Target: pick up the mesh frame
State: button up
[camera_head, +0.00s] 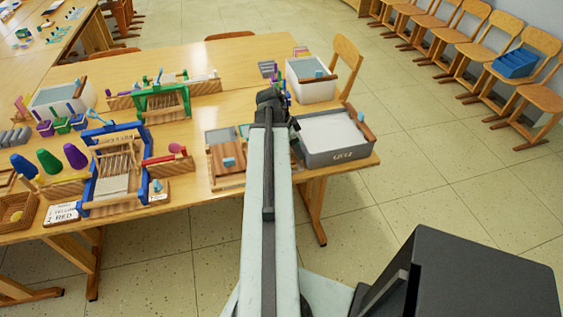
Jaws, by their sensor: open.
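Wooden frames with grey-blue panels (221,136), which look like mesh frames, lie on the table near its right front part. A similar wooden piece with a small blue block on it lies just in front of them. I cannot tell for certain which piece is the mesh frame. My arm reaches forward over the table, and my gripper (271,97) is at its far end, beyond and to the right of these frames. Its jaws are open but small and dark in this view. My arm hides the table strip beneath it and the right edge of the frames.
A grey tub (335,155) with a white fill stands right of my arm, near the table corner. A white tub (312,91) stands behind it. A blue loom (86,198) and a green loom (143,106) crowd the left. The back middle of the table (225,60) is clear.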

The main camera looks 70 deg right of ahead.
jog(key=shift+r, duration=0.1)
jog(key=shift+c, duration=0.6)
grip_shut()
notch_tip(320, 180, up, 10)
jog(key=p, duration=1)
jog(key=shift+r, duration=0.15)
jog(key=shift+w, duration=0.1)
jog(key=shift+w+a, duration=0.25)
jog(key=shift+w, duration=0.3)
jog(key=shift+s+f, duration=0.1)
jog(key=shift+f, duration=0.1)
